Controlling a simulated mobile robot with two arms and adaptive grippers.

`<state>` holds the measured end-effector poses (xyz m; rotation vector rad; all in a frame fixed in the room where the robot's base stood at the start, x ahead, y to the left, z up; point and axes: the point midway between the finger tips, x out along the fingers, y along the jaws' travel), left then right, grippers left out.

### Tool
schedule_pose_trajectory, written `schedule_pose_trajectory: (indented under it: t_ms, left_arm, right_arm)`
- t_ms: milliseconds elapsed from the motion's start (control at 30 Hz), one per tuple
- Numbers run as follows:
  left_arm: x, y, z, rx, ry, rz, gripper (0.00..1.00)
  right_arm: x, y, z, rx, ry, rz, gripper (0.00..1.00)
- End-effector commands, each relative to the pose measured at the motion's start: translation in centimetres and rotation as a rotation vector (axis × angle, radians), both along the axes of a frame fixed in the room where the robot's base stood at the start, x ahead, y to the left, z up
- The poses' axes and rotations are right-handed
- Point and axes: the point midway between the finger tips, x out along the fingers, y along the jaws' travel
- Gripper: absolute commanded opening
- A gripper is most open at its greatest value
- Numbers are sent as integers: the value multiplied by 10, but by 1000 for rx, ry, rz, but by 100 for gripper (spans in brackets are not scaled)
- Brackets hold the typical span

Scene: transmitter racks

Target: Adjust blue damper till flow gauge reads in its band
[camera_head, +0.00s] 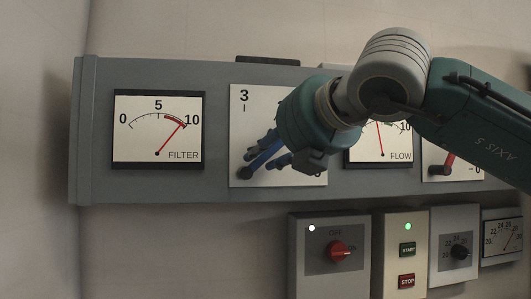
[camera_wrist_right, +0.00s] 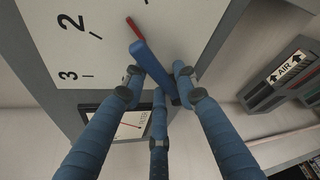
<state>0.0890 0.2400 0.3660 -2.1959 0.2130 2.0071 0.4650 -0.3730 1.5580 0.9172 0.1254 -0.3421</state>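The blue damper lever (camera_head: 266,155) sits on a white plate (camera_head: 240,130) numbered 3 at top left and 0 at bottom right. It slants up and right from its lower-left pivot. In the right wrist view the blue lever (camera_wrist_right: 152,66) has a red pointer at its far end. My right gripper (camera_wrist_right: 158,84) has its fingers spread around the lever, with gaps on both sides. In the head view the right gripper (camera_head: 282,150) covers much of the plate. The flow gauge (camera_head: 397,152) has its needle near vertical, leaning slightly left. My left gripper is out of view.
The filter gauge (camera_head: 158,143) is at left, its needle near 10. A red lever (camera_head: 447,164) is right of the flow gauge. Below are a red rotary switch (camera_head: 338,252), start and stop buttons (camera_head: 407,265) and a black knob (camera_head: 459,252).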

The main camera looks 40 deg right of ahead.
Motion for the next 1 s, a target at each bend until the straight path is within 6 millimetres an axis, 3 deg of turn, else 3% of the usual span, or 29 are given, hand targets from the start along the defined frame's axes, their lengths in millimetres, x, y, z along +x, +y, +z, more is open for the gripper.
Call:
schedule_pose_trajectory:
  t_ms: [533,700,1000]
  left_arm:
    - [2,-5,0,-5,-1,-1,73]
    - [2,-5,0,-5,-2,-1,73]
    - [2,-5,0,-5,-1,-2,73]
  right_arm:
    - [-94,24,26,-2,-5,0,29]
    - [-108,27,29,-1,-2,-1,29]
    - [-111,28,30,-1,-1,1,29]
